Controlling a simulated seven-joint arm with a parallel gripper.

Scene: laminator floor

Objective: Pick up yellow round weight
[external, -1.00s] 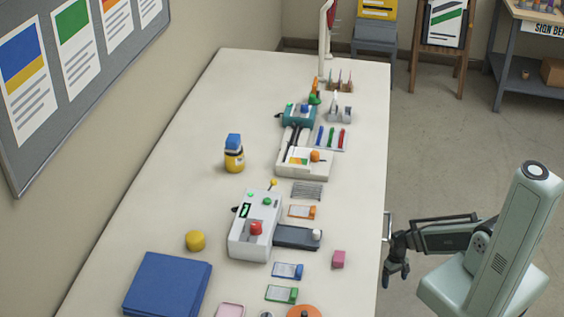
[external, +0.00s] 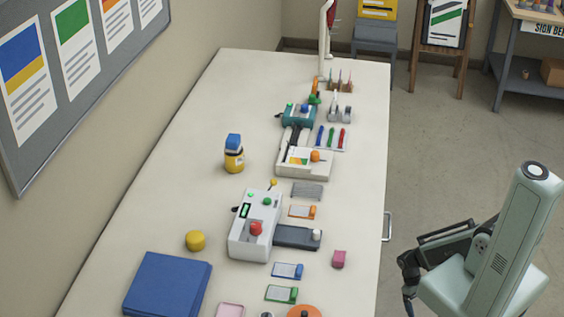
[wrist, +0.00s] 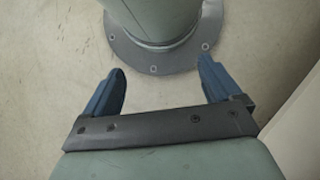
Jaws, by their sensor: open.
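The yellow round weight (external: 195,240) sits on the table in the external view, a short yellow cylinder left of the white machine and above the blue box. My gripper (external: 408,302) is off the table's right side, low beside my base, far from the weight. In the wrist view my gripper (wrist: 163,88) has its two blue fingers wide apart with nothing between them.
The white machine (external: 246,232) with a red knob stands between the weight and my side of the table (external: 340,190). A blue box (external: 167,285) lies close below the weight. A blue-capped yellow bottle (external: 234,155) stands farther back.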

